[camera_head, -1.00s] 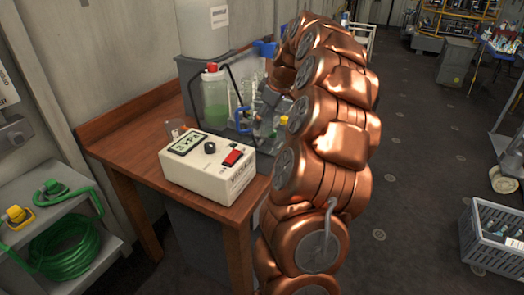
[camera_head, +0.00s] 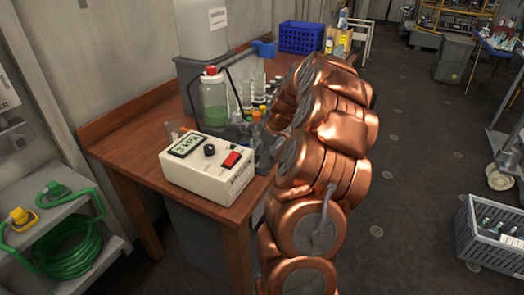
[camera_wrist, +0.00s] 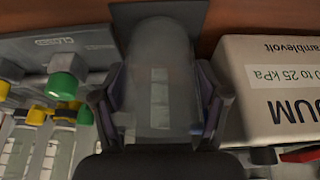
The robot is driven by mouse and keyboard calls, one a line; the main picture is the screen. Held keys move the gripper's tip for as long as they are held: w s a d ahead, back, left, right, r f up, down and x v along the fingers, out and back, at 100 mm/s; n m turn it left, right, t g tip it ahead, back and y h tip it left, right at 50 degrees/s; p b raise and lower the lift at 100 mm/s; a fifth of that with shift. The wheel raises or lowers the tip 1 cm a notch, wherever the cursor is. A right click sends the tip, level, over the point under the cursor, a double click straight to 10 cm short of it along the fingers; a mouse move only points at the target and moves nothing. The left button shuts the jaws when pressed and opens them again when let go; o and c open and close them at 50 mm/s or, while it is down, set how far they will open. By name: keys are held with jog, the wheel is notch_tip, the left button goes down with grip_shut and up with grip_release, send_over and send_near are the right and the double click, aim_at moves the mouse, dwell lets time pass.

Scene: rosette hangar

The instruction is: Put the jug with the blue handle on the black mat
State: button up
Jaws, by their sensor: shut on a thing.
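My gripper (camera_wrist: 160,108) is shut on a clear, see-through jug (camera_wrist: 160,60), with one finger on each side of it in the wrist view. Its blue handle does not show clearly in either view now. A dark flat patch, which looks like the black mat (camera_wrist: 160,9), shows beyond the jug on the brown wood. I cannot tell whether the jug touches it. In the head view my gripper (camera_head: 262,140) is at the table's right side behind the white gauge box, and the jug is largely hidden there.
The white gauge box (camera_head: 205,170) stands close by at the table's front; it is right of the jug in the wrist view (camera_wrist: 275,85). A green-filled bottle (camera_head: 214,105) and capped vials (camera_wrist: 62,85) are nearby. A blue crate (camera_head: 300,37) stands behind.

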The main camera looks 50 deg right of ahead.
jog(key=shift+f, duration=0.2)
jog(key=o, duration=1.1)
jog(key=shift+c, duration=0.2)
jog(key=b+v, duration=0.3)
jog(key=v, duration=0.9)
